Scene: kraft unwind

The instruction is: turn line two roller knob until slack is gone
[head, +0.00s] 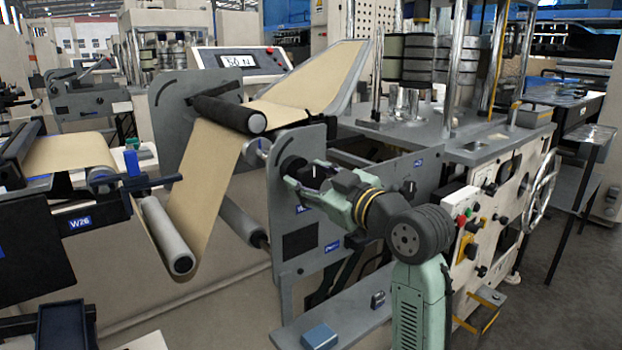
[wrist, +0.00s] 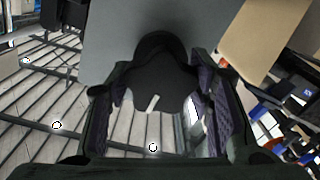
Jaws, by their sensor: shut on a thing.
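The black roller knob (head: 292,164) sits on the outer face of the grey side plate (head: 308,245). In the wrist view the dark knob (wrist: 160,62) fills the space between the fingers, and a short white mark shows on it. My gripper (head: 302,176) is shut on the knob from the right side; its purple-padded fingers (wrist: 165,90) stand on either side of it.
A console with a display (head: 238,61) stands behind the web. The press frame with a red button and handwheel (head: 541,190) is on the right. A grey ledge with a blue box (head: 320,336) lies below my arm. A stand labelled W26 (head: 80,222) is at left.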

